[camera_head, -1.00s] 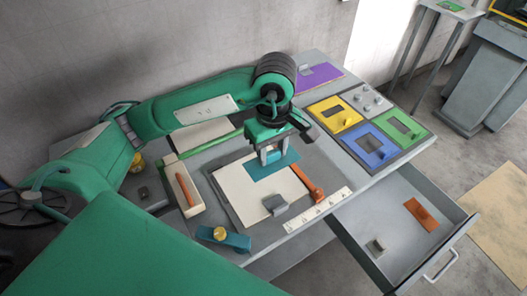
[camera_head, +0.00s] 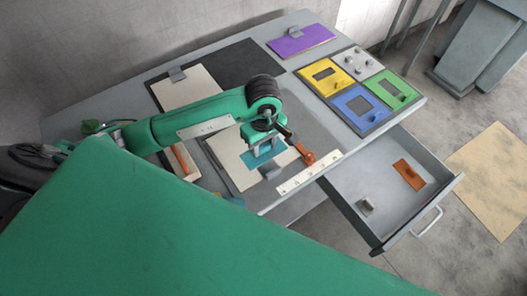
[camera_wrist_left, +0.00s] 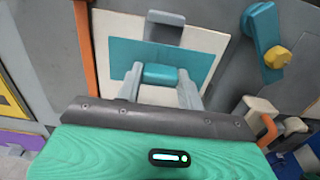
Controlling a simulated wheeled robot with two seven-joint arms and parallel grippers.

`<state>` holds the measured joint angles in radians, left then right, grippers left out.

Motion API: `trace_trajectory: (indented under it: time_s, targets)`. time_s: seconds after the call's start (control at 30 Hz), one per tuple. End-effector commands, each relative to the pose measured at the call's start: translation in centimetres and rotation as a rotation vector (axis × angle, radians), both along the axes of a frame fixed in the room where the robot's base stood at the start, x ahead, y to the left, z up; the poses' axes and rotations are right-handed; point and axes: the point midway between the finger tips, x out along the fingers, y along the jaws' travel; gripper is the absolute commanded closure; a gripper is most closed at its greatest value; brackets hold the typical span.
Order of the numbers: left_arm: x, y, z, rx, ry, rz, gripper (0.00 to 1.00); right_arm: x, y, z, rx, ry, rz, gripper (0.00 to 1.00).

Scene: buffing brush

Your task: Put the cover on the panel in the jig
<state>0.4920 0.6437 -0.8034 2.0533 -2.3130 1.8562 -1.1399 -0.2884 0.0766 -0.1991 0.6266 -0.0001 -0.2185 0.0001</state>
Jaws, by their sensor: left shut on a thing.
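My left gripper (camera_head: 263,147) is shut on the raised teal grip of the teal cover (camera_head: 253,161). The left wrist view shows the cover (camera_wrist_left: 122,55) between and beyond the fingers (camera_wrist_left: 160,75). The cover overlaps the cream panel (camera_head: 226,147), which lies in the dark grey jig on the table. In the left wrist view the panel (camera_wrist_left: 205,40) shows around the cover, with a grey block (camera_wrist_left: 165,30) near the cover's far edge. I cannot tell whether the cover touches the panel. The forearm hides part of the jig. My right gripper is not in view.
Coloured plates (camera_head: 326,75) sit at the right. An open drawer (camera_head: 385,207) holds an orange piece (camera_head: 409,174).

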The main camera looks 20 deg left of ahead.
Motion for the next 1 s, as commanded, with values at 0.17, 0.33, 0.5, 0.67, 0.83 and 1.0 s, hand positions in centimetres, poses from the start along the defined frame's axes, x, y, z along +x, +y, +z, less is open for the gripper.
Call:
trace_trajectory:
  time_s: [0.17, 0.33, 0.5, 0.67, 0.83, 1.0]
  targets:
    - [0.0, 0.0, -1.9, 0.000, 0.000, 0.001, 0.85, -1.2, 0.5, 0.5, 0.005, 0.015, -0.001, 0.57]
    - [-0.1, 0.0, -3.2, 0.000, 0.002, 0.002, 0.85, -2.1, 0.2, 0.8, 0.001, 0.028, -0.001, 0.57]
    - [0.0, 0.0, -5.5, 0.000, 0.001, 0.002, 0.85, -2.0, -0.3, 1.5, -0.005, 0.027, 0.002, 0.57]
    - [0.1, 0.0, -5.9, 0.000, -0.002, 0.000, 0.85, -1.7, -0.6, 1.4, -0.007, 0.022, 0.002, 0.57]
    - [0.1, 0.0, -6.1, 0.000, -0.002, 0.000, 0.85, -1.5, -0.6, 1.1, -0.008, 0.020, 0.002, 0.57]
    - [0.1, 0.0, -6.2, 0.000, -0.002, 0.000, 0.45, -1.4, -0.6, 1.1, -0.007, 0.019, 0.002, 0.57]
